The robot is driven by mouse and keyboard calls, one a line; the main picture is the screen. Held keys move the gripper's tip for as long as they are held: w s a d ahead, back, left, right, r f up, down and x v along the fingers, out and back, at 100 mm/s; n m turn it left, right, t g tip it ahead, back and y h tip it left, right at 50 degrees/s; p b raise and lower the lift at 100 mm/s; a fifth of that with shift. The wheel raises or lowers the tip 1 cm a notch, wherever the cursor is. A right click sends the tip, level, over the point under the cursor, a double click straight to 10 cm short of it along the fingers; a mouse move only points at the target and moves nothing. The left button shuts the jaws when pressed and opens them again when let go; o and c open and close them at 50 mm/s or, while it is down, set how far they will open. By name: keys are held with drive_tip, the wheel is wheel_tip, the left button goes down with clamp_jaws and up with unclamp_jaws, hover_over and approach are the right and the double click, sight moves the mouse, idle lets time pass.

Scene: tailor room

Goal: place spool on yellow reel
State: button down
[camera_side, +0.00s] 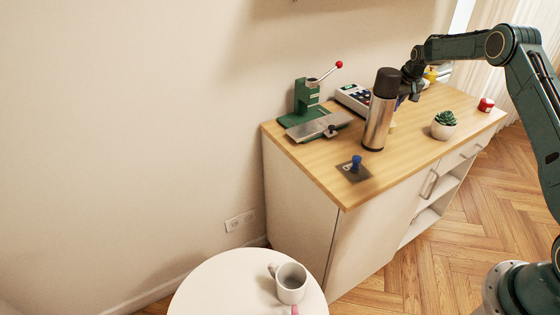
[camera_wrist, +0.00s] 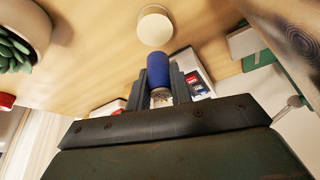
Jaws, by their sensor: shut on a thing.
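My gripper (camera_wrist: 161,88) is shut on a blue spool (camera_wrist: 158,68), whose blue end points away from the wrist; a paler part shows between the fingers. Ahead of the spool in the wrist view, a pale cream-yellow round piece (camera_wrist: 155,26), which looks like the yellow reel, sits on the wooden top. The spool and this piece appear apart. In the side view my gripper (camera_side: 411,93) is above the cabinet top, just right of and behind the steel flask, which hides part of it. A small yellowish bit (camera_side: 393,126) shows beside the flask.
The steel flask (camera_side: 378,120) stands tall close to my gripper. A potted succulent (camera_side: 444,124), a red-lidded jar (camera_side: 486,104), a green press (camera_side: 306,98), a box with dark items (camera_side: 354,97) and a blue knob on a dark square (camera_side: 356,162) share the wooden top (camera_side: 405,160).

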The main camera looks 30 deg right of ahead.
drive_tip(key=shift+f, duration=2.5)
drive_tip(key=shift+f, duration=0.1)
drive_tip(key=c, duration=1.3)
unclamp_jaws()
drive_tip(key=shift+o, duration=0.2)
drive_tip(key=v, duration=1.2)
drive_tip(key=shift+s, duration=0.15)
